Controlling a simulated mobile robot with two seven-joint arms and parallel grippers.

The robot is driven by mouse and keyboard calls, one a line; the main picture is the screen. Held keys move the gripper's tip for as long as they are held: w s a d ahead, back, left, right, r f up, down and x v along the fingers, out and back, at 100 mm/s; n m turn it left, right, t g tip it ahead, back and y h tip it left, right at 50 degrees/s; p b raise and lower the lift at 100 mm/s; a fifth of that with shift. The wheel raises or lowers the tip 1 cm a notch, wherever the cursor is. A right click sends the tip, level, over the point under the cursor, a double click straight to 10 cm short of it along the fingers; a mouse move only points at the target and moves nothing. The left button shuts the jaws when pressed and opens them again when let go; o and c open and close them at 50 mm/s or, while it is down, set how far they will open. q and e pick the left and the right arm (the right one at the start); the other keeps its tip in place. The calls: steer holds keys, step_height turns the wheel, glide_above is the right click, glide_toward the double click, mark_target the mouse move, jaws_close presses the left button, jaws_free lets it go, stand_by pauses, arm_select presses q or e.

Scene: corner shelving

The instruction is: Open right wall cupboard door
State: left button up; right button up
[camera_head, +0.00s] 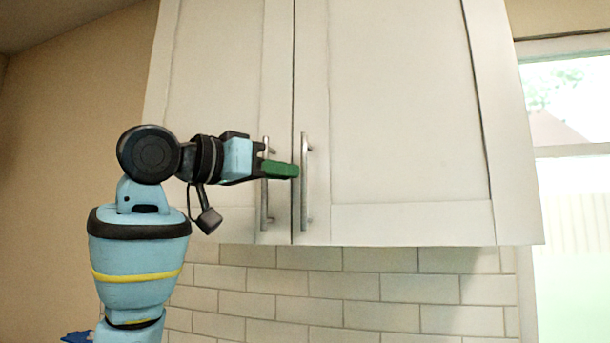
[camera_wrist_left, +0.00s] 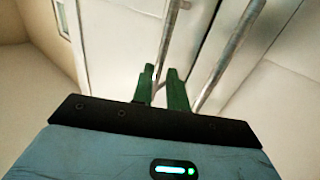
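The right wall cupboard door (camera_head: 410,110) is white, framed and closed, with a vertical metal bar handle (camera_head: 305,185) near its left edge. My left gripper (camera_head: 294,171) reaches across in front of the left door's handle (camera_head: 265,200), its green fingertips close beside the right door's handle. In the left wrist view the two green fingers (camera_wrist_left: 162,72) stand a little apart. The right door's handle (camera_wrist_left: 171,40) lines up with the gap between them; contact cannot be told. The left door's handle (camera_wrist_left: 232,52) passes close on the right there. My right gripper is not in view.
The left cupboard door (camera_head: 215,95) is also closed, behind my arm. White tiles (camera_head: 370,285) cover the wall below the cupboard. A bright window (camera_head: 570,180) is at the right. The space in front of the right door is clear.

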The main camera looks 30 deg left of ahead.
mark_target(304, 216)
arm_select(q)
steer(key=shift+x, duration=2.65)
steer(key=shift+s, duration=0.1)
jaws_close()
